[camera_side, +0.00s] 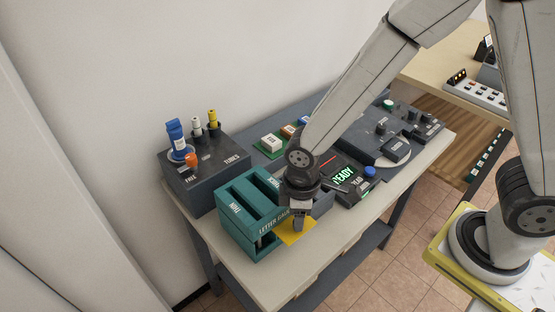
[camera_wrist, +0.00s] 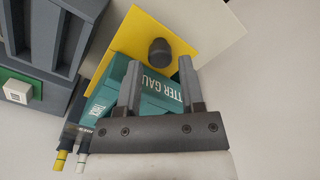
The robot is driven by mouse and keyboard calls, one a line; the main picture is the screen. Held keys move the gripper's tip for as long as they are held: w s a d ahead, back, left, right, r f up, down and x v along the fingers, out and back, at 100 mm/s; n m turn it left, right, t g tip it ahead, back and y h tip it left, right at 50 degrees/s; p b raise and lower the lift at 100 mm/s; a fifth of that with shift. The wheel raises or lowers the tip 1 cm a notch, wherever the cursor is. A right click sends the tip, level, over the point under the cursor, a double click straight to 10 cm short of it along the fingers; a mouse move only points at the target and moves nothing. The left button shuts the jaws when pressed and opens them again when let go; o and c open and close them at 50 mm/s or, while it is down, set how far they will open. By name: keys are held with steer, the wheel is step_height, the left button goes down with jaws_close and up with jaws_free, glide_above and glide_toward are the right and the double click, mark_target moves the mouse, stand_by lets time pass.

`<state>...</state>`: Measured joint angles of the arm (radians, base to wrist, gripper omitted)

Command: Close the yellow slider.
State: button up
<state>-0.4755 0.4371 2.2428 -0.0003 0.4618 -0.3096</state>
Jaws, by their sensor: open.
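The yellow slider (camera_side: 297,232) is a flat yellow plate sticking out beside the teal letter gauge box (camera_side: 247,214) in the side view. In the wrist view the yellow slider (camera_wrist: 136,49) carries a dark round knob (camera_wrist: 160,52). My gripper (camera_side: 298,222) is over the plate in the side view and partly hides it. In the wrist view my gripper (camera_wrist: 158,72) has its two fingers apart, with the knob showing just beyond and between the fingertips. I cannot tell whether a finger touches the knob. The letter gauge (camera_wrist: 150,92) shows behind the fingers.
A dark tubes box (camera_side: 205,165) with a blue bottle (camera_side: 176,136) stands at the left. A panel with a green READY display (camera_side: 343,175) and a blue button (camera_side: 369,172) is right of my gripper. The pale table front (camera_side: 280,278) is clear.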

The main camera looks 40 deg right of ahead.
steer(key=shift+f, duration=0.9)
jaws_close()
stand_by(0.9)
